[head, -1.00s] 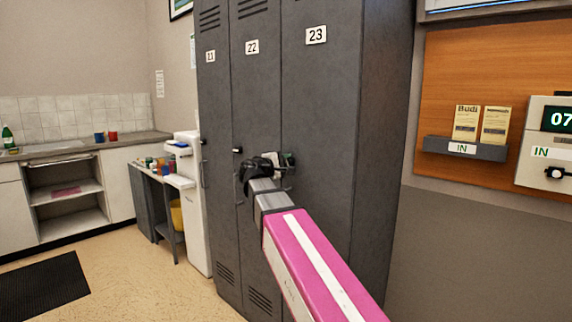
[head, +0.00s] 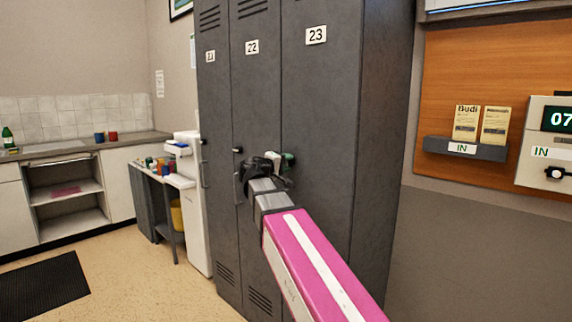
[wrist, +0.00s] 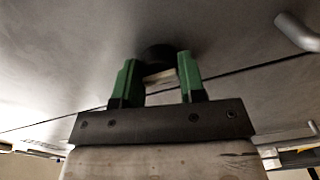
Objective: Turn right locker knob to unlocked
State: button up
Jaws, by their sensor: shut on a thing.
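The right locker (head: 322,100), dark grey and marked 23, stands at the right end of the locker row. My gripper (head: 288,160) is at its door, near the left edge at mid height. In the wrist view my gripper (wrist: 160,80) has its two green fingers on either side of the locker knob (wrist: 158,56), a dark round piece with a pale bar. The jaws are shut on the knob. In the head view the knob is hidden behind my gripper, and I cannot read its lock position.
Lockers 22 (head: 254,90) and 21 stand to the left, each with a dark knob and handle. A door handle (wrist: 297,32) shows at upper right in the wrist view. A wooden board (head: 470,70) hangs at right. Open floor lies at left.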

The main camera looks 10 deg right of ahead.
jog(key=shift+s, duration=0.1)
jog(key=o, duration=0.9)
jog(key=v, duration=1)
jog(key=shift+s+a, duration=0.2)
jog(key=shift+a, duration=0.1)
jog(key=shift+f, duration=0.1)
jog(key=s+d+f+g+y, duration=0.1)
jog(key=d+f+g+y, duration=0.25)
jog(key=f, duration=0.95)
jog(key=s+d+f+g+y, duration=0.1)
jog(key=d+f+g+y, duration=0.2)
jog(key=f, duration=1)
jog(key=s+d+f+m+g+y, duration=0.1)
jog(key=s+f+y, duration=0.3)
jog(key=f, duration=0.7)
jog(key=s+d+f+m+g+y, duration=0.1)
jog(key=s+f+m+g+y, duration=0.2)
jog(key=s+f, duration=0.6)
notch_tip(320, 180, down, 2)
jog(key=shift+f+y, duration=0.25)
jog(key=shift+y, duration=0.3)
